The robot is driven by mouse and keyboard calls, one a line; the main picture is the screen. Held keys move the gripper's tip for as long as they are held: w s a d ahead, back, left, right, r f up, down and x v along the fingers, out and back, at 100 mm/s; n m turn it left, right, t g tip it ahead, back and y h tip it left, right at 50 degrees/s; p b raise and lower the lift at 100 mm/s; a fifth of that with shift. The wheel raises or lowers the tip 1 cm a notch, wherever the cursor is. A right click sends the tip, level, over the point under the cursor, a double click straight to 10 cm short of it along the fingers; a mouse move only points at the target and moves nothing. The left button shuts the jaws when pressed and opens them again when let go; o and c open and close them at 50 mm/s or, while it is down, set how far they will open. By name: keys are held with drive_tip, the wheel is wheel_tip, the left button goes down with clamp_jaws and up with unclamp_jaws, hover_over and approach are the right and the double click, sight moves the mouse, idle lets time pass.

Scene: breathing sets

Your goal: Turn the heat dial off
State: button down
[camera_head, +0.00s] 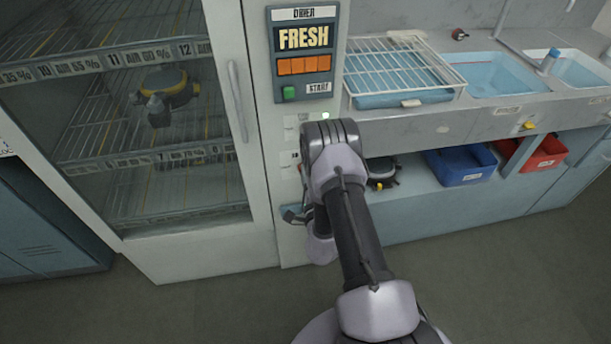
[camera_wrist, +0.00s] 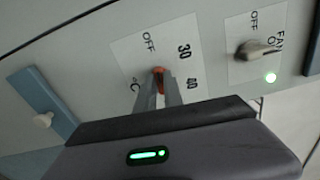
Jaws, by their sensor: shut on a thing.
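The heat dial (camera_wrist: 159,72) is a small red-orange knob on a white plate marked OFF, 30, 40 and °C in the wrist view. My gripper (camera_wrist: 158,84) is shut on the dial, with its two grey fingers reaching up from below. The fingers cover most of the knob, so I cannot tell where it points. In the head view, my arm hides the dial and the gripper from sight, in front of the narrow panel (camera_head: 262,150) of the dryer cabinet.
The glass-doored cabinet (camera_head: 185,262) stands left. A drying rack (camera_head: 395,68), sinks (camera_head: 490,75), a blue bin (camera_head: 462,164) and a red bin (camera_head: 545,155) are to the right.

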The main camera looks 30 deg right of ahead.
drive_tip(key=shift+w+r+n, duration=0.1)
drive_tip(key=shift+r+n, duration=0.1)
drive_tip(key=shift+n, duration=0.4)
drive_tip(key=c, duration=1.5)
unclamp_jaws()
drive_tip(key=shift+f, duration=0.1)
drive_tip(key=shift+o, duration=0.2)
drive_tip(key=shift+f, duration=0.1)
